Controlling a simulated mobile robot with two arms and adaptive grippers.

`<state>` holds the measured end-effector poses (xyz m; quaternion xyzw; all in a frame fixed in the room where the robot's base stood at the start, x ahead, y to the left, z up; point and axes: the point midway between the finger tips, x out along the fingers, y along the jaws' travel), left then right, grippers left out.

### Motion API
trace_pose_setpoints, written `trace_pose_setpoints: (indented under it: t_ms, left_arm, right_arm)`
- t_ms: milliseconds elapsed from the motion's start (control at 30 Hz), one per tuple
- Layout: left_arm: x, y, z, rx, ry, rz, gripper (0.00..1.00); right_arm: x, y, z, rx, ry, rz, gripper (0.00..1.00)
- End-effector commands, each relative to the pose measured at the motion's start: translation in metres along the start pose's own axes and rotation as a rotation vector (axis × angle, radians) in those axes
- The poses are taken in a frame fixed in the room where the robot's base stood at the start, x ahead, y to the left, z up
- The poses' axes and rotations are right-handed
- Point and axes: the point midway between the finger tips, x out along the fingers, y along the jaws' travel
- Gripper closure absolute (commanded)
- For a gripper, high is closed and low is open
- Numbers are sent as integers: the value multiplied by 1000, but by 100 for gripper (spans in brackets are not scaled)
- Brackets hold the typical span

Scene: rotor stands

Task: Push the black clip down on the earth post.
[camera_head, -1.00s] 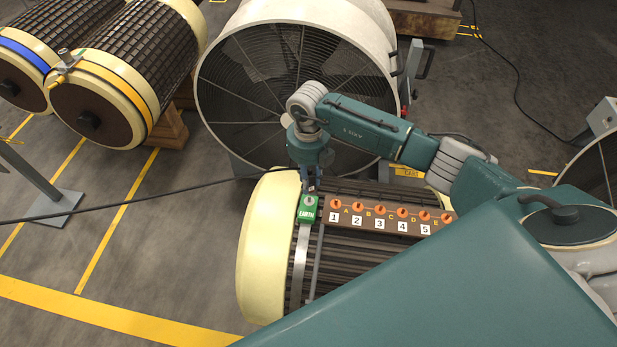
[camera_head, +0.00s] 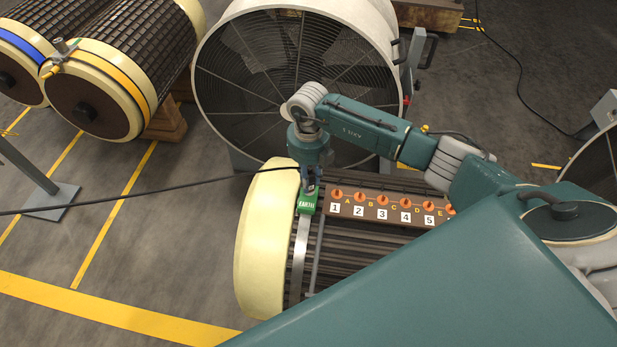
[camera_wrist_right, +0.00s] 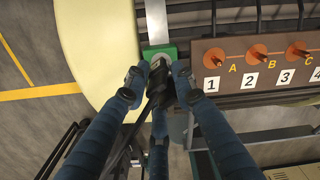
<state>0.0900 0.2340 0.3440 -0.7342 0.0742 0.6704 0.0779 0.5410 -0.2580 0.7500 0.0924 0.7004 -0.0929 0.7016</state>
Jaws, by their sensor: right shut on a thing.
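My right gripper (camera_head: 309,184) points down over the green EARTH block (camera_head: 307,205) at the left end of the terminal board. In the right wrist view its fingers (camera_wrist_right: 159,84) are shut on the black clip (camera_wrist_right: 158,92), with the black cable trailing from it. The green block (camera_wrist_right: 151,50) shows just beyond the clip, with a metal strap running away from it. The earth post is hidden behind the clip and fingers, so I cannot tell whether the clip is seated on it. My left gripper is out of view.
A brown board (camera_head: 385,209) with orange terminals numbered from 1 lies right of the EARTH block. The black cable (camera_head: 150,194) stretches off left. A cream end ring (camera_head: 262,240) is at the rotor's left. A large fan housing (camera_head: 300,80) stands behind.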

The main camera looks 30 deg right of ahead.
Motion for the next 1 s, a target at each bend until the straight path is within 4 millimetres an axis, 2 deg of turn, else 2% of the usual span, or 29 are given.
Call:
trace_pose_setpoints:
  t_ms: [767, 800, 900, 1000]
  left_arm:
    - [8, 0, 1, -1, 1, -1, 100]
    - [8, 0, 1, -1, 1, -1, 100]
    - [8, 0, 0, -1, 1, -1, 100]
    - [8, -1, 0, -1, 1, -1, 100]
  right_arm:
    - [10, 0, 0, 0, -1, 0, 100]
    - [10, 0, 0, 0, -1, 0, 73]
    - [10, 0, 0, 0, -1, 0, 53]
    - [10, 0, 0, 0, -1, 0, 53]
